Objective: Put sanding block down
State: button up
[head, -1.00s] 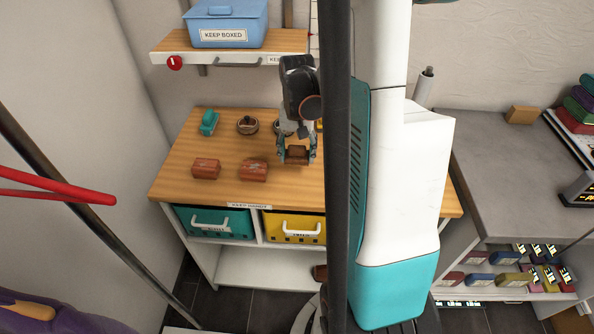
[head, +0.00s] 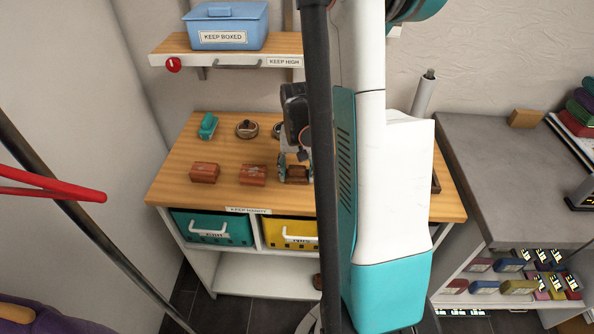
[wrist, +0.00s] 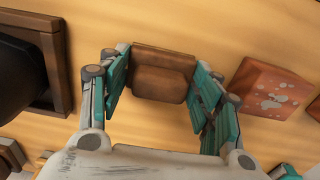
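The sanding block is a brown block (wrist: 160,75) between the two teal finger pads of my gripper (wrist: 163,85) in the wrist view. The pads meet its two sides, so the gripper looks shut on it. In the head view the sanding block (head: 297,174) is low at the front of the wooden worktop (head: 230,148), right of two reddish blocks. It looks level and at or very near the surface; contact underneath is hard to tell. My gripper (head: 295,168) is above and around it, partly hidden by a dark pole and my arm.
Two reddish blocks, one left (head: 204,172) and one nearer (head: 253,175), sit beside it. A teal item (head: 208,126) and a round tin (head: 247,129) stand behind. A dark brown tray (wrist: 54,55) lies on the other side. A shelf (head: 235,60) overhangs the back.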

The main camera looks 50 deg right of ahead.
aim_at(297, 167)
jog(key=o, duration=0.4)
notch_tip(297, 167, up, 12)
jog(key=p, duration=0.4)
jog(key=shift+r, duration=0.15)
dwell(0.4)
